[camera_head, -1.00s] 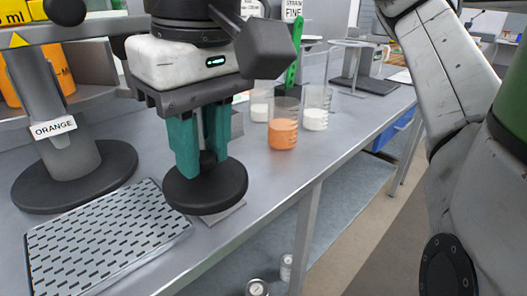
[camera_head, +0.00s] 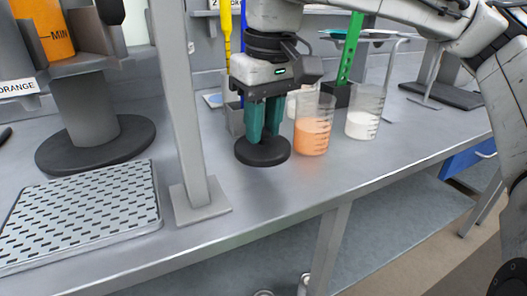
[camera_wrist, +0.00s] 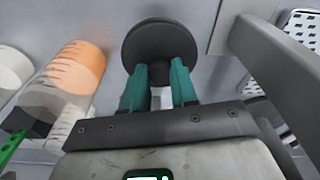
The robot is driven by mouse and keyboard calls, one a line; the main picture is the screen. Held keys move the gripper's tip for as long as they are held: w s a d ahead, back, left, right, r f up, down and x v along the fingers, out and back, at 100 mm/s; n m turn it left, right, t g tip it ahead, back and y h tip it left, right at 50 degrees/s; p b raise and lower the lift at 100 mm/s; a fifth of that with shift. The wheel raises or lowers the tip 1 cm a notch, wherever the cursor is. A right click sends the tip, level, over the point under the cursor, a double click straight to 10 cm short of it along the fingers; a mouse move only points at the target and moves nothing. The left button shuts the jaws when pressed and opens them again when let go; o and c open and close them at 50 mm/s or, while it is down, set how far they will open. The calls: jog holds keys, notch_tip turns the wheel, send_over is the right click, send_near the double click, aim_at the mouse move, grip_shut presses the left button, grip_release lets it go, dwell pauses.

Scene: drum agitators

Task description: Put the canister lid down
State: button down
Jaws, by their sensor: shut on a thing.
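The canister lid (camera_head: 262,153) is a dark round disc with a knob on top. My gripper (camera_head: 264,130) has teal fingers shut on the lid's knob, with the disc level below them. In the head view the lid is low over the grey bench, left of the beaker of orange liquid; I cannot tell whether it touches the bench. In the wrist view the lid (camera_wrist: 160,42) shows beyond the fingertips (camera_wrist: 160,75), and the knob is partly hidden between them.
A beaker of orange liquid (camera_head: 313,130) stands close right of the lid, with a beaker of white liquid (camera_head: 364,115) beyond. Bare bench (camera_head: 290,190) lies in front.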

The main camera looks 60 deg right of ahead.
aim_at(263, 145)
jog(key=shift+w+d+f, duration=0.3)
jog(key=shift+d+f, duration=0.2)
jog(key=shift+f, duration=0.25)
jog(key=shift+w+d+f+b, duration=0.15)
jog(key=shift+f+b, duration=0.65)
jog(key=shift+f, duration=0.85)
jog(key=c, duration=0.9)
grip_release()
jog(key=shift+f, duration=0.1)
jog(key=r+p, duration=0.1)
jog(key=r, duration=0.3)
jog(key=s+r+p, duration=0.1)
jog(key=r, duration=0.3)
jog(key=r+p, duration=0.2)
jog(key=r, duration=0.2)
jog(key=shift+s+a+r, duration=0.1)
jog(key=shift+s+a, duration=0.15)
jog(key=shift+a, duration=0.05)
